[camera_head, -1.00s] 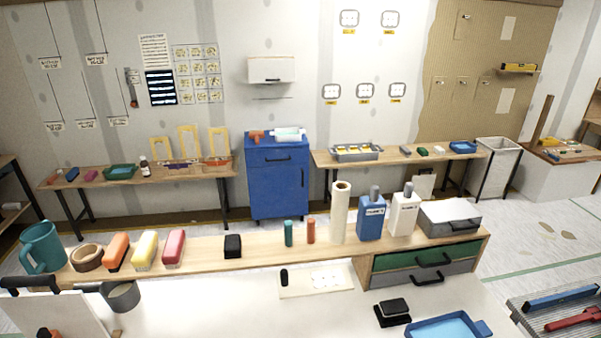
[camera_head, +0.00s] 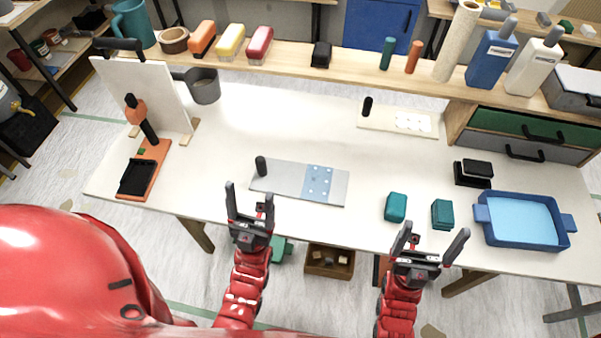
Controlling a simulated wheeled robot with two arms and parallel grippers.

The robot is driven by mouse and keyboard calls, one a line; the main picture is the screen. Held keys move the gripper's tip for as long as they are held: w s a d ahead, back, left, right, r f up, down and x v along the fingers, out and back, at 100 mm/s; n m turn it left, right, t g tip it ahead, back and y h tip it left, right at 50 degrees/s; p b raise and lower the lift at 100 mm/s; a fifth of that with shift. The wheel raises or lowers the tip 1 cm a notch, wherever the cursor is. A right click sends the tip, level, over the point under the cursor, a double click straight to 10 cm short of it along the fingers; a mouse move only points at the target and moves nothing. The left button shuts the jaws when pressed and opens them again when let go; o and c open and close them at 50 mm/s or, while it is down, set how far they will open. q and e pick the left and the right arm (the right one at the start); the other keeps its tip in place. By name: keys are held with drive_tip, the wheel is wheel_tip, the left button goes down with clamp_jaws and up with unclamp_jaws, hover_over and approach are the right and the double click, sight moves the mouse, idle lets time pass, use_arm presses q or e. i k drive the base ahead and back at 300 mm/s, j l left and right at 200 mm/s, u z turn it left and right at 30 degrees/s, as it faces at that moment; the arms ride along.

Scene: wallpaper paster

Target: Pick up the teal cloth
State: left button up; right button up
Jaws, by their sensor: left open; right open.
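Two small teal pieces lie on the white table near its front edge. The left teal piece (camera_head: 397,206) is rounded and block-like; the right teal piece (camera_head: 442,214) is similar and slightly darker. I cannot tell which of them is the teal cloth. My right gripper (camera_head: 434,238) is open and empty, in front of and just below both pieces in the picture, apart from them. My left gripper (camera_head: 249,200) is open and empty near the front edge, in front of the grey and blue plate (camera_head: 290,181).
A blue tray (camera_head: 520,246) sits right of the teal pieces, with a black block (camera_head: 473,172) behind. A white board (camera_head: 135,90) and an orange tool stand (camera_head: 146,172) are at left. A raised shelf (camera_head: 290,64) with bottles and blocks runs along the back.

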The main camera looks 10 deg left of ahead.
sight(442, 217)
drive_tip(key=z, duration=0.9)
drive_tip(key=j+u, duration=0.5)
drive_tip(key=i+j+u, duration=0.15)
drive_tip(key=j+u, duration=0.15)
drive_tip(key=u, duration=0.15)
drive_tip(key=z, duration=1.45)
